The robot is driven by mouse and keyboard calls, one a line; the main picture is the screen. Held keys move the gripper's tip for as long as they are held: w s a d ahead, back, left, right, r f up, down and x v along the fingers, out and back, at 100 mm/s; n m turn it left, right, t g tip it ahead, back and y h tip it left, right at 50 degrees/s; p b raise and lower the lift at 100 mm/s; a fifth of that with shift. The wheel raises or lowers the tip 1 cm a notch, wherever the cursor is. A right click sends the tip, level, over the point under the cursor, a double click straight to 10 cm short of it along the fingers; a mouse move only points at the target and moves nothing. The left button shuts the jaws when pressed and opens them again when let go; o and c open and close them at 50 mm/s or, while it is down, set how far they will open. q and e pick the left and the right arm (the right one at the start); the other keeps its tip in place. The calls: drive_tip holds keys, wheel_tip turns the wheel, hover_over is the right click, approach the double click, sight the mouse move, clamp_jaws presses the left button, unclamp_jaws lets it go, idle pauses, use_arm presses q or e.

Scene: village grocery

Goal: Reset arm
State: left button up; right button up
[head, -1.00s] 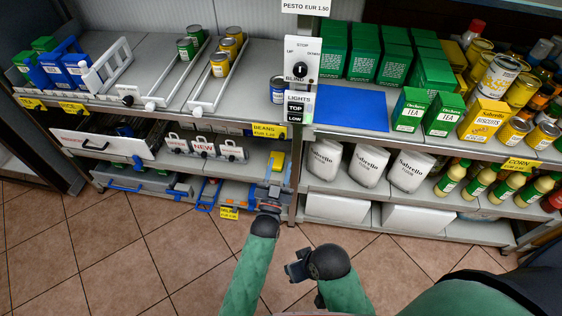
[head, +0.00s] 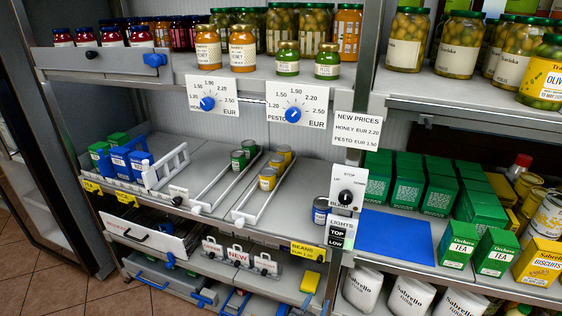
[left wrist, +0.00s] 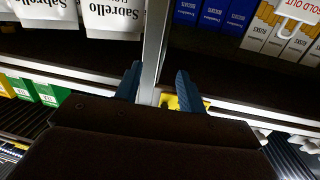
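My left gripper (left wrist: 158,84) shows in the left wrist view, with its two dark blue fingers apart. No held object shows between the fingertips. A yellow patch, perhaps a shelf label (left wrist: 172,102), shows behind the fingers. The fingers are in front of a shelf unit, near a pale upright post (left wrist: 154,50). I cannot make out either gripper clearly in the head view. My right gripper is in neither current view.
The shelves ahead hold jars (head: 462,45), cans (head: 268,178), tea boxes (head: 497,253) and flour bags (head: 363,288). Dials (head: 208,103), a blind switch (head: 345,197) and a drawer (head: 105,60) project at the front. A blue mat (head: 397,234) lies bare. Floor (head: 45,295) shows lower left.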

use_arm(q)
drive_tip(key=s+a+r+n+g+y+p, duration=0.1)
drive_tip(key=s+a+r+n+g+y, duration=0.15)
drive_tip(key=s+a+g, duration=0.6)
drive_tip(key=s+a+r+n+g+y+p, duration=0.1)
drive_tip(key=s+a+r+g+y, duration=0.25)
drive_tip(key=s+a, duration=1.05)
drive_tip(key=s+a+f+g, duration=0.1)
drive_tip(key=s+a+f, duration=0.1)
drive_tip(key=s, duration=0.6)
drive_tip(key=shift+a+f+p, duration=0.2)
drive_tip(key=shift+f+p, duration=0.05)
drive_tip(key=shift+p, duration=0.2)
use_arm(e)
drive_tip(key=shift+g+h, duration=0.3)
drive_tip(key=shift+h, duration=0.2)
drive_tip(key=d+r, duration=0.2)
drive_tip(key=s+d+r, duration=0.1)
drive_tip(key=r, duration=0.1)
drive_tip(key=shift+d+r, duration=0.25)
drive_tip(key=shift+d, duration=0.1)
use_arm(q)
drive_tip(key=shift+s+n, duration=0.15)
drive_tip(key=shift+n, duration=0.1)
